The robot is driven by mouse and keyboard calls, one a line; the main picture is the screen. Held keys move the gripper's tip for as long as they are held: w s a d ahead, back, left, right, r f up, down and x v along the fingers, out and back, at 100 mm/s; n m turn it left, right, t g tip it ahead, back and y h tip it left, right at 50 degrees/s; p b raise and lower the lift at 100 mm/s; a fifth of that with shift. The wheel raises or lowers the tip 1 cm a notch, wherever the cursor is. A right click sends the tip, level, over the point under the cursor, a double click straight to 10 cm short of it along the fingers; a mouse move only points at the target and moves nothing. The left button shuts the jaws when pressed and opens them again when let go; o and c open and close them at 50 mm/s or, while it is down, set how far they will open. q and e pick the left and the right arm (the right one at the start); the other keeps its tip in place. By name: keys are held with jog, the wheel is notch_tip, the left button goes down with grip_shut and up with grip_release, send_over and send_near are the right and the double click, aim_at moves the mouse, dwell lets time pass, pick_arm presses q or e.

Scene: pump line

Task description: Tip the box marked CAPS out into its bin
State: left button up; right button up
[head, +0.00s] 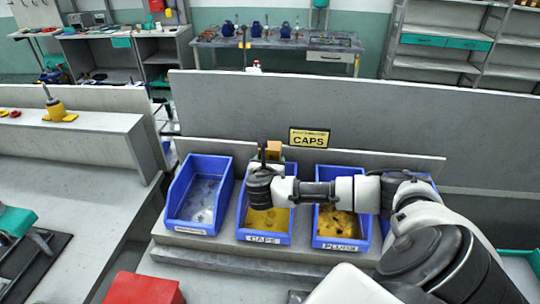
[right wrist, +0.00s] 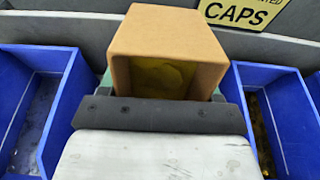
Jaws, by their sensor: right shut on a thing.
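My right gripper (head: 266,160) is shut on a brown cardboard box (head: 274,152), above the back of the middle blue bin (head: 242,234). That bin has a CAPS label on its front and yellow contents inside. In the right wrist view, the box (right wrist: 170,33) has its open end towards the camera, and something yellow shows inside. My gripper's dark edge (right wrist: 158,114) hides the lower part of the box. Whether anything is falling out cannot be told. My left gripper is not in view.
A yellow CAPS sign (head: 309,138) hangs on the grey panel behind the bins. A blue bin (head: 172,207) with greyish contents stands left, and another (head: 318,240) with yellow contents stands right. A red box (head: 143,289) is at the front left.

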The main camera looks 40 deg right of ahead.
jog(key=shift+s+a+f+t+h+b, duration=0.15)
jog(key=shift+t+h+b, duration=0.2)
jog(key=shift+b, duration=0.8)
jog(key=shift+s+a+r+t+h+b, duration=0.2)
jog(key=shift+h+b, duration=0.25)
jog(key=shift+b, duration=0.65)
jog(key=shift+t+b, duration=0.25)
jog(key=shift+b, duration=0.1)
jog(key=t+h+b, duration=0.1)
jog(key=s+a+t+h+b, duration=0.1)
jog(key=b, duration=0.1)
jog(key=shift+a+r+h, duration=0.1)
jog(key=shift+a+h, duration=0.1)
jog(key=shift+h, duration=0.2)
jog(key=h+b, duration=0.1)
jog(key=a+t+b, duration=0.1)
jog(key=shift+s+r+h+b, duration=0.25)
jog(key=shift+s+h+b, duration=0.15)
jog(key=shift+s+a+r+t+h+b, duration=0.15)
jog(key=shift+a+r+t+h+b, duration=0.1)
jog(key=shift+t+h+b, duration=0.3)
